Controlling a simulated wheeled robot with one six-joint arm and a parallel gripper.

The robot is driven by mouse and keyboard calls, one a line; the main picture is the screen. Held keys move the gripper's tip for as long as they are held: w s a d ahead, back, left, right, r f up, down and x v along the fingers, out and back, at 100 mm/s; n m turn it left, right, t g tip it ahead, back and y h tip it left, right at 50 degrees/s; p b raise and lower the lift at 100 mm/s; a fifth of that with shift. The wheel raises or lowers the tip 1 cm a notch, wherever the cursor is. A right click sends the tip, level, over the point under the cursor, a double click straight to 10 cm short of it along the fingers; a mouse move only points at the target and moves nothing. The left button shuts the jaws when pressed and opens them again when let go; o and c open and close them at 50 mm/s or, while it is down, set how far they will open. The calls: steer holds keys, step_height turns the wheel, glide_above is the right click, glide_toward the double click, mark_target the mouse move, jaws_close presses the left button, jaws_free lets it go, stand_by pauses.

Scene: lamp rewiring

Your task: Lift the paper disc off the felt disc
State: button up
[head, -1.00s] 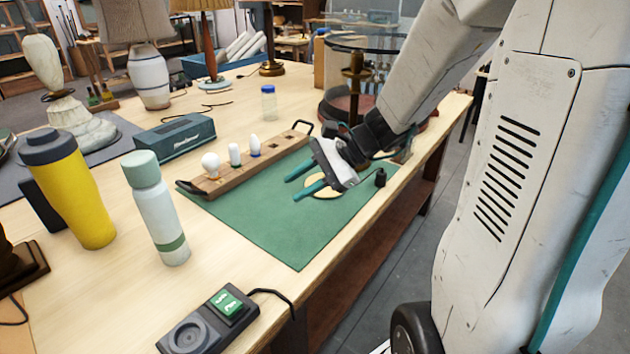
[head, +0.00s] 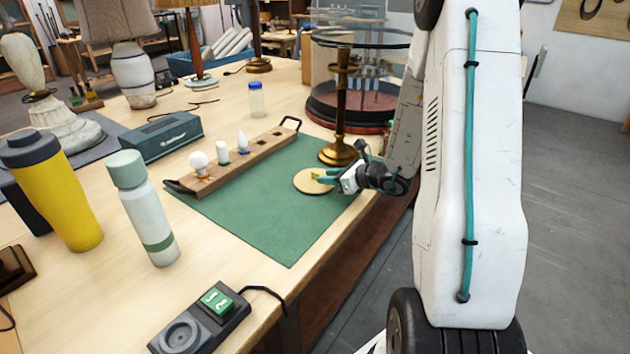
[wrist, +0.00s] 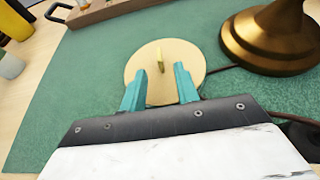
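A pale tan disc (head: 305,184), which looks like the paper disc, lies flat on the green mat (head: 262,218). A small yellow tab (wrist: 160,57) stands up near its middle. The disc (wrist: 190,58) also shows in the wrist view. I cannot make out a separate felt disc beneath it. My gripper (wrist: 160,84) is open with nothing between its teal fingers. The fingertips are over the near part of the disc, on either side of the tab's line and short of it. In the head view my gripper (head: 328,178) reaches in from the right.
A brass lamp stem (head: 341,110) stands close behind the disc, its base (wrist: 275,38) to the right in the wrist view. A wooden bulb rack (head: 235,168) lies along the mat's far left side. A pale bottle (head: 147,212) and switch box (head: 205,318) stand left and front.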

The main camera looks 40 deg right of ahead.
mark_target(321, 175)
steer(key=x, duration=0.3)
steer(key=shift+w+a, duration=0.1)
steer(key=shift+w, duration=0.2)
jaws_close()
steer(key=shift+r, duration=0.1)
